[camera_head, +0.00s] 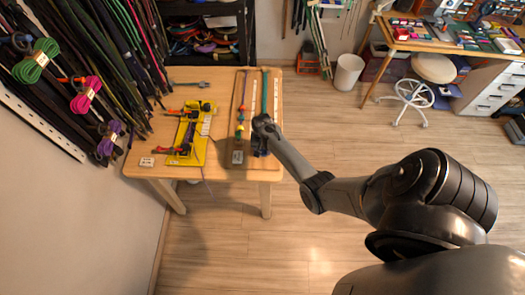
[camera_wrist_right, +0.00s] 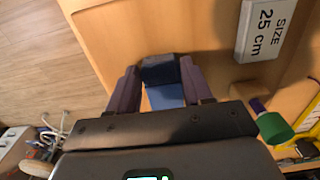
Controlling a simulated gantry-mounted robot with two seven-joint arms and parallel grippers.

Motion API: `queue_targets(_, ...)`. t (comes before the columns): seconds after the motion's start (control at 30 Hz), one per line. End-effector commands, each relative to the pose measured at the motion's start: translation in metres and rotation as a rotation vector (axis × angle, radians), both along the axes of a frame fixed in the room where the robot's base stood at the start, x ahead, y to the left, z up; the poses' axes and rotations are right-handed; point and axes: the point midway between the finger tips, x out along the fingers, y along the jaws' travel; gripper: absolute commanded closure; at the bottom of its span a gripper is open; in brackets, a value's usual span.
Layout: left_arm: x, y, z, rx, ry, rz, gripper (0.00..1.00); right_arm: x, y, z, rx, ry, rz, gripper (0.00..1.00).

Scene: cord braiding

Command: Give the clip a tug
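My right gripper (camera_head: 262,150) is over the front right part of the wooden table, at the near end of a braiding board (camera_head: 246,110). In the right wrist view, its two dark fingers (camera_wrist_right: 160,88) stand on both sides of a dark blue clip (camera_wrist_right: 163,95) and appear to touch it. The clip sits by the table's edge. In the head view the gripper mostly hides the clip. Colored cords (camera_head: 264,95) run along the board away from the gripper. My left gripper is not in view.
A "SIZE 25 cm" block (camera_wrist_right: 268,28) lies beside the clip. A green-capped peg (camera_wrist_right: 274,128) is near the right finger. A yellow board (camera_head: 191,135) with tools lies to the left. Cords hang on the left wall. The floor right of the table is open.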

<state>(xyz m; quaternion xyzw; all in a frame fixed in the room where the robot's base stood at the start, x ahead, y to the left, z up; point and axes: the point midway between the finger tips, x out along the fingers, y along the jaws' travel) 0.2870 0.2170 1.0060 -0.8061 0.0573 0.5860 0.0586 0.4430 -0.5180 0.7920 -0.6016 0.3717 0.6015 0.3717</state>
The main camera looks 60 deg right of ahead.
Motion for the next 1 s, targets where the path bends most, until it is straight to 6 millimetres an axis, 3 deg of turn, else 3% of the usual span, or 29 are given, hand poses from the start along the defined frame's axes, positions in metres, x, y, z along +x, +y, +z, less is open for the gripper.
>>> queue_targets(0.03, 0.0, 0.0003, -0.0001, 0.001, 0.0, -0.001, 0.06, 0.0, 0.0, 0.0, 0.0, 0.0, 0.0, 0.58)
queue_targets(0.2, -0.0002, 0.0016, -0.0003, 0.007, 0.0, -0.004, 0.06, -0.0001, 0.0, 0.0, 0.0, 0.0, 0.0, 0.84)
queue_targets(1.0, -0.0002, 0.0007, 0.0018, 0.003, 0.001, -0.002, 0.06, -0.0009, 0.0021, 0.0001, 0.001, 0.0, 0.0, 0.85)
